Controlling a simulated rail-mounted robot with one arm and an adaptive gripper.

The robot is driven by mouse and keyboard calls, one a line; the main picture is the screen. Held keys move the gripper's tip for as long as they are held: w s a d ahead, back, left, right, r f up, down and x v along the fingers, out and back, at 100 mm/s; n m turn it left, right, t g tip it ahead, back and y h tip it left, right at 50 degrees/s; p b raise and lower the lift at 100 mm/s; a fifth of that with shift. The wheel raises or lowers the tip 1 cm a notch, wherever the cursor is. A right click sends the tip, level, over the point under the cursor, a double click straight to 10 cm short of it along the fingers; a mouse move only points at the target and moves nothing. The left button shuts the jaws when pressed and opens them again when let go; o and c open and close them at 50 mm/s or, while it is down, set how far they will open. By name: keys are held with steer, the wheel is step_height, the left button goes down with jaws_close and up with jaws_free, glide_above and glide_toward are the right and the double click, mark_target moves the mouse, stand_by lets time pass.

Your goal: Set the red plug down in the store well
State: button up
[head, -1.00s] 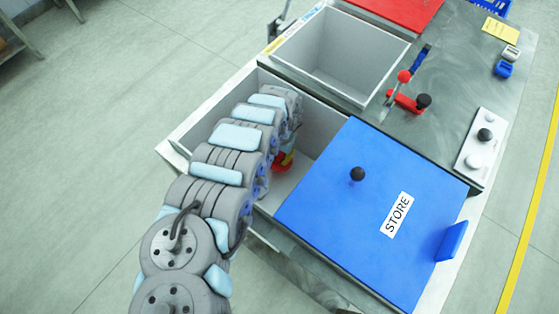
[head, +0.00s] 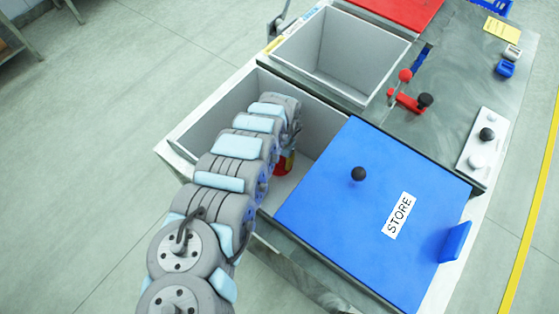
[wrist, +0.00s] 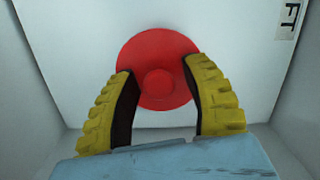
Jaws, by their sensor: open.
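The red plug (wrist: 157,55) is a round red disc with a small raised knob in the middle. In the wrist view it sits over the pale floor of a well; whether it rests flat there is hard to tell. My gripper (wrist: 160,70) is open, its two yellow-padded fingers to either side of the knob and overlapping the disc's near part. In the head view my arm reaches down into the grey-walled well (head: 222,112) beside the blue cover marked STORE (head: 330,205). Only a bit of red and yellow shows below the arm there; most of the gripper is hidden.
The blue cover has a black knob (head: 358,174) and lies right of the opening. An empty grey well (head: 335,50) is behind, beside a red cover (head: 400,8). Red-handled levers (head: 405,98) stand on the metal top. The well's walls are close around my gripper.

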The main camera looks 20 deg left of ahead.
step_height(320, 180, up, 12)
steer(key=w+p, duration=0.1)
steer(key=p, duration=0.3)
steer(key=shift+w+r, duration=0.15)
steer(key=shift+w, duration=0.05)
stand_by(0.5)
